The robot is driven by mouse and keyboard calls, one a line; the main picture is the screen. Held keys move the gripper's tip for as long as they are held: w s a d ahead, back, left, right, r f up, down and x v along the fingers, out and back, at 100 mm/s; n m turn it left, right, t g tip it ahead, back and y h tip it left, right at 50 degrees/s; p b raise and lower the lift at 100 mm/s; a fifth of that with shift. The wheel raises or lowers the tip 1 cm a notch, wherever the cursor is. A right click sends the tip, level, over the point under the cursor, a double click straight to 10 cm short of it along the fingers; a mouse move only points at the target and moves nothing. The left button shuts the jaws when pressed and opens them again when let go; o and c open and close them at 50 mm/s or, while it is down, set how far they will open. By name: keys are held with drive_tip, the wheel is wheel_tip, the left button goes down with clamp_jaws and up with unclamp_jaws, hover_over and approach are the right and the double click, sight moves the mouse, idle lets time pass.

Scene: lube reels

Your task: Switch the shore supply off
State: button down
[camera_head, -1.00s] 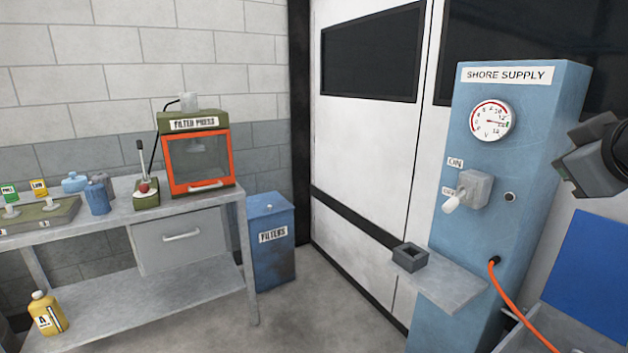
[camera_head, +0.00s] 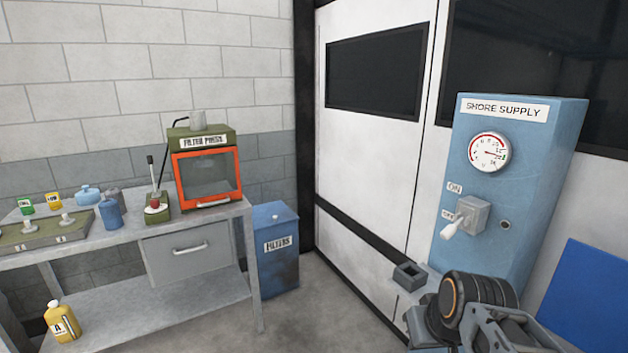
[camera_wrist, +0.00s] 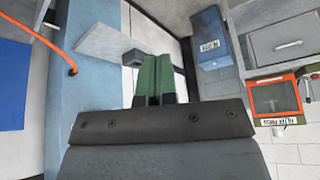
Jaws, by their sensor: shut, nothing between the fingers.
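The blue shore supply pedestal (camera_head: 470,165) stands at the right in the head view, its blue side also filling the left of the wrist view (camera_wrist: 92,75). Its grey switch box (camera_head: 473,212) carries a white lever (camera_head: 456,226) that points down and left. An ON label (camera_head: 454,187) sits above a second, partly covered label. The round gauge (camera_head: 489,152) has its needle pointing right. My gripper (camera_wrist: 155,62) shows green fingers, shut and empty, in the wrist view. My wrist covers the pedestal's lower part in the head view. The lever is not visible in the wrist view.
A shelf (camera_wrist: 105,35) with a hollow grey block (camera_head: 409,276) juts from the pedestal below the lever. An orange cable (camera_wrist: 45,40) leaves the pedestal. A workbench (camera_head: 110,240), filter press (camera_head: 207,172) and blue filters bin (camera_head: 276,265) stand left.

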drive_tip(key=s+a+f+g+p, duration=0.1)
drive_tip(key=s+a+f+g, duration=0.15)
drive_tip(key=s+f, duration=0.2)
drive_tip(key=w+d+r+m+t+y+p, duration=0.15)
drive_tip(key=w+d+r+m, duration=0.25)
drive_tip(key=w+d+m, duration=0.45)
drive_tip(key=w+d+r+m+t+y+p, duration=0.1)
drive_tip(key=w+d+r+m+t+p, duration=0.3)
drive_tip(key=d+m, duration=0.75)
drive_tip(key=m+t+b, duration=0.2)
drive_tip(key=m+t, duration=0.1)
drive_tip(key=m, duration=0.5)
approach(452, 232)
drive_tip(key=p+x, duration=0.2)
drive_tip(key=x, duration=0.5)
drive_tip(key=shift+w+f, duration=0.15)
drive_tip(key=shift+w, duration=0.15)
